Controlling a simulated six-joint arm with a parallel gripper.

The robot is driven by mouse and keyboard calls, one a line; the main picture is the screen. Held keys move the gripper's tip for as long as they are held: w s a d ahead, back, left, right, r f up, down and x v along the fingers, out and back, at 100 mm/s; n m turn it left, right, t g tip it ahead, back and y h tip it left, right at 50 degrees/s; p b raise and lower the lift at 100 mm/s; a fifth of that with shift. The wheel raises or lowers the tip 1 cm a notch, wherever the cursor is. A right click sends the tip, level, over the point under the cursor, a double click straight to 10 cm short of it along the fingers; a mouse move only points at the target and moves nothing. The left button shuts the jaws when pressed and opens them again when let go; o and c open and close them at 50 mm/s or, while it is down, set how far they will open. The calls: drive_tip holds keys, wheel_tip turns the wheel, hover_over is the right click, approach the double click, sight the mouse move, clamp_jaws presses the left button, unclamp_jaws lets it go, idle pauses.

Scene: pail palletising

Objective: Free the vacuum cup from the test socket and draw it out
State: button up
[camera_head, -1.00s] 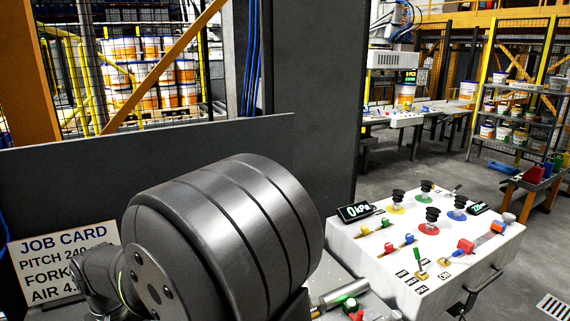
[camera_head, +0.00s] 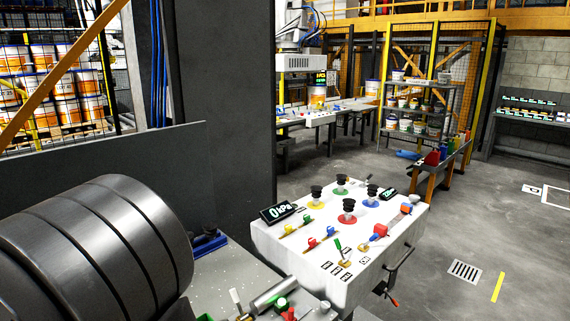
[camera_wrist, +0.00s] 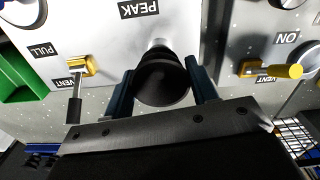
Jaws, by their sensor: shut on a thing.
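In the wrist view, a black vacuum cup (camera_wrist: 162,82) sits between the two blue fingers of my gripper (camera_wrist: 161,76), which are shut on it. Behind the cup, a short bright metal neck (camera_wrist: 157,44) shows against a pale speckled panel (camera_wrist: 215,22). The neck seems to be at the test socket; I cannot tell whether the cup is still seated there. Another yellow lever (camera_wrist: 272,70) is to the right. My gripper is outside the head view.
In the head view, a white console (camera_head: 345,240) carries several black cups on coloured bases, small levers and a "0 kPa" display (camera_head: 279,212). A dark upright panel (camera_head: 100,165) stands at the left. A green part (camera_wrist: 22,80) is left in the wrist view.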

drive_tip(key=c, duration=0.3)
drive_tip(key=shift+r, duration=0.25)
drive_tip(key=shift+r, duration=1.35)
drive_tip(key=shift+r, duration=2.05)
